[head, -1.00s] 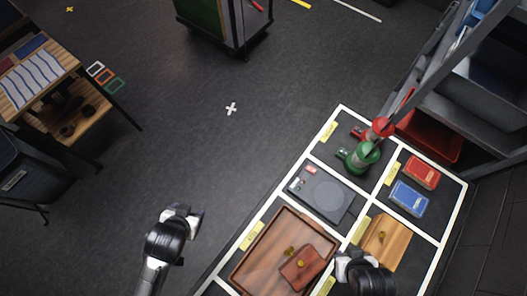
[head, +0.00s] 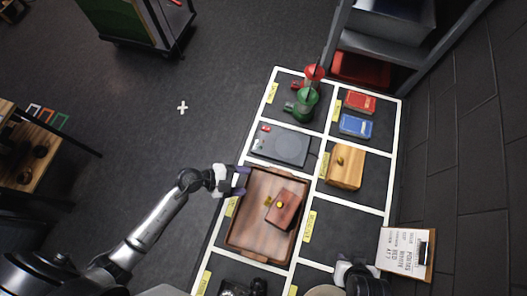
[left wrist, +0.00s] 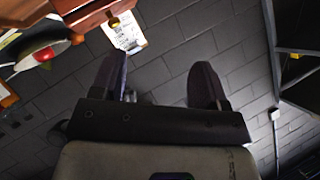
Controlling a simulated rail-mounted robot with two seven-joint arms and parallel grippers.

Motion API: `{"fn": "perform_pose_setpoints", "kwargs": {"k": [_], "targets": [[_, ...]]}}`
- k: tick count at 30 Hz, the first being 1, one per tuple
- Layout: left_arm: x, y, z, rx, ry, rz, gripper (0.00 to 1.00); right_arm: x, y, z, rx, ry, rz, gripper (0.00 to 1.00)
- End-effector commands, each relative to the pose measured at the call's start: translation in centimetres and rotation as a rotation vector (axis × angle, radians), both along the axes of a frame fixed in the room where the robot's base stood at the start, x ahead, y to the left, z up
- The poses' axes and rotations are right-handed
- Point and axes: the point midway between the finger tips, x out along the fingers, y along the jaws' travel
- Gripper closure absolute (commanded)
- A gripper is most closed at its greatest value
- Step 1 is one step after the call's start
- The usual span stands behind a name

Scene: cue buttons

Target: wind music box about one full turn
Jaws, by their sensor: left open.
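A small reddish-brown box (head: 287,213) with a brass knob on top sits in a brown wooden tray (head: 249,234) in the head view. A small brass piece (head: 267,201), perhaps a winding key, shows at the box's left side. My left gripper (head: 243,181) is open and empty by the tray's upper left edge, apart from the box. In the left wrist view its two fingers (left wrist: 157,82) stand apart with nothing between them. My right gripper (head: 347,268) is low in the head view, and its fingers are too unclear to judge.
A lighter wooden box (head: 345,167) with a knob stands right of the tray. A dark flat device (head: 282,146), green (head: 305,103) and red bottle-like objects, and red and blue boxes (head: 356,125) lie farther up. A clipboard (head: 404,252) is at the right.

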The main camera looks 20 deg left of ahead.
Motion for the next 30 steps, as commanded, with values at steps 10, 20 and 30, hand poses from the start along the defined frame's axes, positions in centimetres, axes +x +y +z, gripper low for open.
{"fn": "perform_pose_setpoints", "kwargs": {"k": [10,20,30], "targets": [[-2.9,1.9,-4.6,0.206,0.231,-0.15,0.32,0.0,0.0,0.4,0.0,-0.001,0.0,0.7],[-2.3,-1.8,-8.1,0.213,0.244,-0.156,0.32,-0.1,0.0,0.3,-0.001,0.002,0.0,0.7],[-1.5,-6.0,-11.8,0.214,0.241,-0.157,0.32,-0.1,-0.1,-0.1,-0.002,0.003,0.001,0.7]]}}
